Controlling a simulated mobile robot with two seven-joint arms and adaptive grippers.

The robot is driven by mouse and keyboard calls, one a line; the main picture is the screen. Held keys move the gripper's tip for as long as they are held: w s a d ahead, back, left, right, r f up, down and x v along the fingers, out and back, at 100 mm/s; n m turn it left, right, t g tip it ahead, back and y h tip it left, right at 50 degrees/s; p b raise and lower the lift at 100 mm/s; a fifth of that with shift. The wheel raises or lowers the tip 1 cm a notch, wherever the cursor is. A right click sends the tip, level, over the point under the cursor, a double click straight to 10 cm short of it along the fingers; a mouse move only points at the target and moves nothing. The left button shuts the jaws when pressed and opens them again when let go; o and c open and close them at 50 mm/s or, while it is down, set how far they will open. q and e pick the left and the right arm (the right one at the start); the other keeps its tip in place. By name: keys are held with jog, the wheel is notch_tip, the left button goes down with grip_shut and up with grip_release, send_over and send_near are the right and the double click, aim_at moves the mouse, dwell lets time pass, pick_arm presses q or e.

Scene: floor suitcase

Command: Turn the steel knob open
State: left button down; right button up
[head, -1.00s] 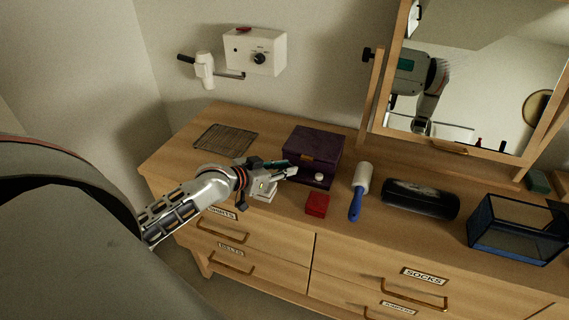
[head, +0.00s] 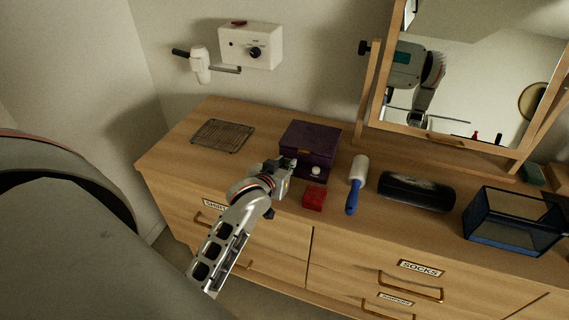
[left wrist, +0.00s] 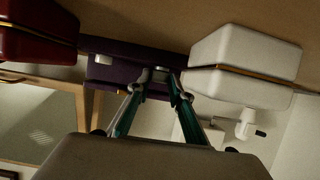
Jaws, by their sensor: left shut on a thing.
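The steel knob (left wrist: 160,75) is on the front of the purple box (head: 311,143). In the left wrist view it sits between the tips of my left gripper (left wrist: 162,82), which is shut on it. In the head view my left gripper (head: 289,165) is at the left part of the box's front and hides the steel knob. A white knob (head: 316,171) is to its right on the same front, and it also shows in the left wrist view (left wrist: 103,60). How far the steel knob is turned cannot be told. My right gripper is out of view.
A red box (head: 314,199) is in front of the purple box. A white box (left wrist: 245,65) is close beside my left gripper. A lint roller (head: 356,184), a dark case (head: 417,191) and a glass tank (head: 512,220) stand to the right. A wire rack (head: 222,136) lies left.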

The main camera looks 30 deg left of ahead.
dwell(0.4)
pick_arm(q)
jog(key=c, duration=2.1)
grip_release()
jog(key=v, duration=1.2)
jog(key=shift+d, duration=0.1)
